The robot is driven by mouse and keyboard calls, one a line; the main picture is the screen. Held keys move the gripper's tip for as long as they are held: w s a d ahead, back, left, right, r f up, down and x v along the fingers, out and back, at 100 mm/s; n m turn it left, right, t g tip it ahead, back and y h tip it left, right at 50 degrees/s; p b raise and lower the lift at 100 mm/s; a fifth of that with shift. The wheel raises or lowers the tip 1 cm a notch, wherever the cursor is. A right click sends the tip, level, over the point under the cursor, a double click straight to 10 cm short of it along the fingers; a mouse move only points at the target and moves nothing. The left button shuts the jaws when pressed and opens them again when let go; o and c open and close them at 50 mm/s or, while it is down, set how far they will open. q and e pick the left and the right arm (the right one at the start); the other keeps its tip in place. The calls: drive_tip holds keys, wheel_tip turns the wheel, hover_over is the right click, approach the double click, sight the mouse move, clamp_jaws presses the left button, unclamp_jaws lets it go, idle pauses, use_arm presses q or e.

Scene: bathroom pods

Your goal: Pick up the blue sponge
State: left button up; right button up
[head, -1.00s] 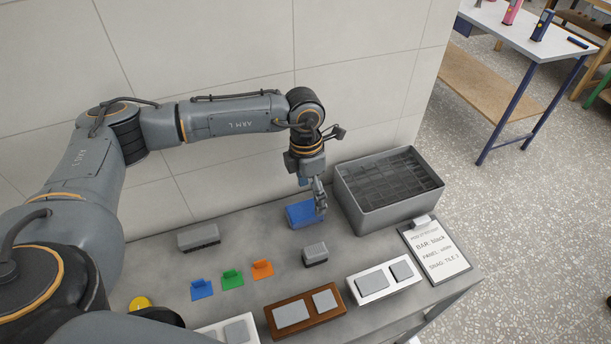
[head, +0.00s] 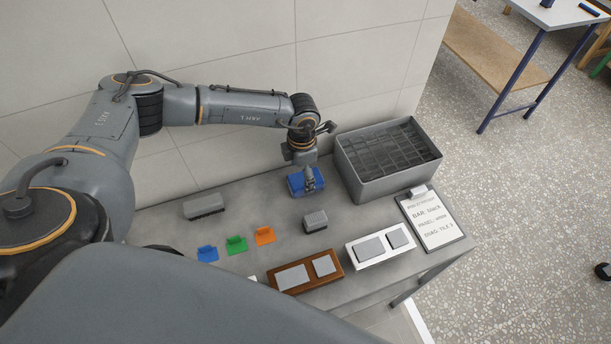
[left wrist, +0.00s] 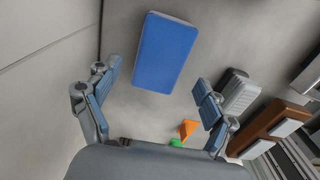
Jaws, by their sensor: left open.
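The blue sponge (head: 297,184) lies flat on the grey bench near the wall, left of the grey crate. In the left wrist view the sponge (left wrist: 166,52) shows whole as a blue block with a pale edge, ahead of the fingertips and between their lines. My left gripper (head: 309,187) points down over the sponge and hides part of it in the head view. In the left wrist view the fingers of the left gripper (left wrist: 155,85) are wide apart with nothing between them. My right gripper is not in view.
The grey crate (head: 358,179) stands right of the sponge. A clipboard (head: 440,235) lies at the bench's right end. A grey brush-like block (head: 203,206), a smaller grey block (head: 315,221), coloured clips (head: 237,244), a brown panel (head: 290,290) and a white panel (head: 364,262) lie nearer.

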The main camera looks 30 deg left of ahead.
sight(302, 179)
use_arm(q)
drive_tip(key=shift+w+f, duration=0.1)
drive_tip(key=shift+f, duration=1.4)
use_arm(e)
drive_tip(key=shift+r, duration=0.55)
use_arm(q)
drive_tip(key=shift+c, duration=0.4)
drive_tip(key=c, duration=1.1)
drive_tip(key=shift+o, duration=0.2)
drive_tip(key=shift+a+r, duration=0.1)
drive_tip(key=shift+r, duration=0.05)
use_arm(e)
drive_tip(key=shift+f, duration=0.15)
